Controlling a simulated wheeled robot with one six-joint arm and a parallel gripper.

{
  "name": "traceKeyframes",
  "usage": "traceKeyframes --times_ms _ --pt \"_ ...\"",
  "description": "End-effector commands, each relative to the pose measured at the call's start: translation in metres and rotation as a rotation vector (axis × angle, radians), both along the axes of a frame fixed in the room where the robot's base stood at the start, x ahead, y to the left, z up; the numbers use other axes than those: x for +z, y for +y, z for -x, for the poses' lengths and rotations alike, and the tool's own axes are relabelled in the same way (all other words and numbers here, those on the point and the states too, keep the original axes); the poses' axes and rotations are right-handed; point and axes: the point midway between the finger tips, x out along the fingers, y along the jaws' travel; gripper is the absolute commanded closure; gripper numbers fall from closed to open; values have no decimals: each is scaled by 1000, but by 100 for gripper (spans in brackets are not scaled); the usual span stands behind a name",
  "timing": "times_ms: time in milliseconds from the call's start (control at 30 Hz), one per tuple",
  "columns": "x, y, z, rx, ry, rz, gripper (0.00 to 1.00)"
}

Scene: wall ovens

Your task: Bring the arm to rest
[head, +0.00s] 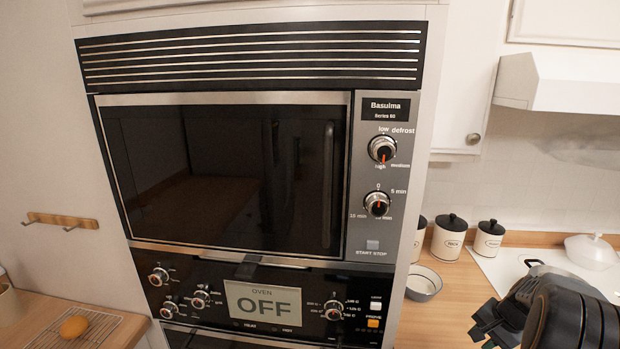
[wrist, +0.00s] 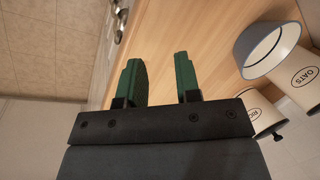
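My gripper shows in the wrist view (wrist: 159,80) with its two green fingers apart and nothing between them. In the head view my dark arm reaches in at the lower right, with the gripper end (head: 487,328) partly cut off by the bottom edge. It is to the right of the wall oven (head: 260,300), apart from it, in front of the counter. The microwave (head: 230,170) above is shut, and the oven display reads OFF.
A bowl (head: 424,282) and labelled canisters (head: 449,236) stand on the right counter, close to my gripper. A bread roll (head: 74,327) lies on a rack at left.

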Motion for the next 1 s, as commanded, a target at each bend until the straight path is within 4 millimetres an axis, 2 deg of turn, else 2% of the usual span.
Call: traceKeyframes --times_ms 367,467,700,833,1000 --pt "34 76 41 251 54 127 69" --pt "48 106 56 349 52 182 69" --pt "82 186 106 649 -15 363 69" --pt "94 216 127 766 -82 435 69" --pt "111 242 139 854 -182 487 69"
